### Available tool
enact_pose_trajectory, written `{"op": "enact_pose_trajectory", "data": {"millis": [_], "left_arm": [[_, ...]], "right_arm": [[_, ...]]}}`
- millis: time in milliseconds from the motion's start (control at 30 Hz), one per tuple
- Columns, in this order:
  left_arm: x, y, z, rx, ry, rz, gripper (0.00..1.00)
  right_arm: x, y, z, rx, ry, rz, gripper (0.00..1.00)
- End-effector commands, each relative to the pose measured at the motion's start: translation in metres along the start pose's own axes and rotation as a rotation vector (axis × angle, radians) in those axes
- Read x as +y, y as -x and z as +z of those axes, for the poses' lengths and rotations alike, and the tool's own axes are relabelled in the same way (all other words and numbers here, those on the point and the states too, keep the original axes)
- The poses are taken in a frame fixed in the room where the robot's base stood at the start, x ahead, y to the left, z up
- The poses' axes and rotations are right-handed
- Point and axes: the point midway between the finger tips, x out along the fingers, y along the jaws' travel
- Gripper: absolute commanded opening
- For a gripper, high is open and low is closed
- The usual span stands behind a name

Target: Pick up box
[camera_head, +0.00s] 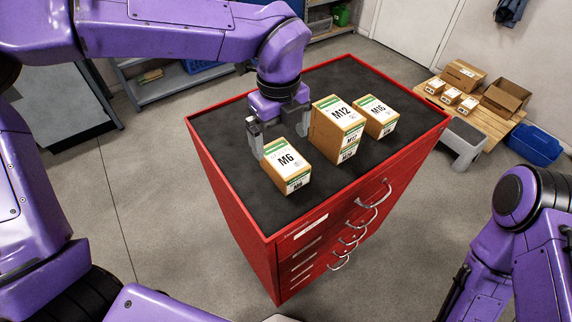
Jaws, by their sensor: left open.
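Three cardboard boxes with white and green labels stand on the black top of a red drawer cabinet (232,200). The box marked M6 (286,166) is nearest the front left. The taller box marked M12 (337,128) is in the middle, and the box marked M16 (376,116) is to its right. My left gripper (279,138) is open and points down just behind the M6 box, with one finger at its left side. I cannot tell whether it touches the box. My right arm shows at the lower right, but its gripper is out of view.
A wooden pallet (487,119) at the right back bears several cardboard boxes. A grey step stool (457,146) and a blue bin (535,146) stand by it. Shelves line the back. The cabinet's front left top is bare.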

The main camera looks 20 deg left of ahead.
Motion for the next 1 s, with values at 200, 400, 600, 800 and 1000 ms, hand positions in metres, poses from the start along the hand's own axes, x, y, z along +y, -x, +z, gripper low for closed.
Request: {"op": "enact_pose_trajectory", "data": {"millis": [200, 400, 600, 800, 1000], "left_arm": [[-0.003, -0.038, -0.002, 0.001, -0.009, 0.007, 1.0], [-0.006, -0.063, 0.0, 0.001, -0.011, 0.009, 1.0], [-0.008, -0.095, 0.002, 0.001, -0.008, 0.006, 1.0], [-0.007, -0.098, 0.003, 0.001, -0.005, 0.004, 1.0], [-0.007, -0.098, 0.003, 0.001, -0.005, 0.004, 0.45]], "right_arm": [[0.001, 0.008, -0.004, 0.001, 0.0, 0.0, 0.43], [0.002, 0.022, -0.009, 0.001, 0.0, 0.0, 0.43], [0.002, 0.027, -0.012, 0.001, -0.001, 0.0, 0.43], [0.002, 0.026, -0.011, 0.001, -0.001, 0.0, 0.43], [0.002, 0.026, -0.011, 0.001, 0.0, 0.0, 0.43]]}}
